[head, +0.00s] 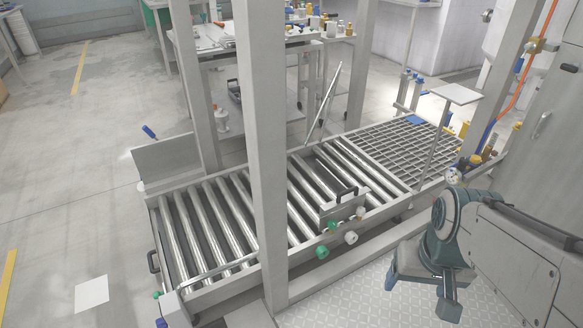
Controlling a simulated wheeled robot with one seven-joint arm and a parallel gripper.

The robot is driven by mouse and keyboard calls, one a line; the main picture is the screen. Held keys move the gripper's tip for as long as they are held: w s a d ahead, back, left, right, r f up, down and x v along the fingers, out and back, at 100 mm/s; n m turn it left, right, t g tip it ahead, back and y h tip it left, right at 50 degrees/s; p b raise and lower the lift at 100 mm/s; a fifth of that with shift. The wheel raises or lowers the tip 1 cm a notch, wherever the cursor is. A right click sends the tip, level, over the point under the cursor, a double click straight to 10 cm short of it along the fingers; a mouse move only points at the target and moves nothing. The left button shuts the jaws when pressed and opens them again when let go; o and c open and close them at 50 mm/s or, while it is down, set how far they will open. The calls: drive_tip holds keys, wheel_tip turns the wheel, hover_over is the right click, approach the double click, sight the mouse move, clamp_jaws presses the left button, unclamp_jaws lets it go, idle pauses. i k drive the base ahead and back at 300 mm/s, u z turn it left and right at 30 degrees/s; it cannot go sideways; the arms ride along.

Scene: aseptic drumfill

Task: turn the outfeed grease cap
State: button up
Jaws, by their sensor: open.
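The outfeed roller conveyor (205,292) runs across the middle of the head view. On its near side, right of the upright post, sit small round fittings: a green knob (321,252), a smaller green one (333,225), a white round cap (351,238) and a pale one (361,213). A green fitting (157,294) also shows at the conveyor's near left corner. I cannot tell which is the grease cap. My gripper (421,291) is at the lower right, pointing down over the floor plate, open and empty. It is right of the fittings and apart from them.
A grey upright post (264,150) stands in front of the conveyor. A grating (405,150) continues it to the right. A grey cabinet (545,150) stands at the right. The tread-plate floor (350,295) between the fittings and my gripper is clear.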

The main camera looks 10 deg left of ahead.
sight(361, 210)
drive_tip(key=z, duration=0.25)
drive_tip(key=i, duration=1.1)
drive_tip(key=u, duration=0.35)
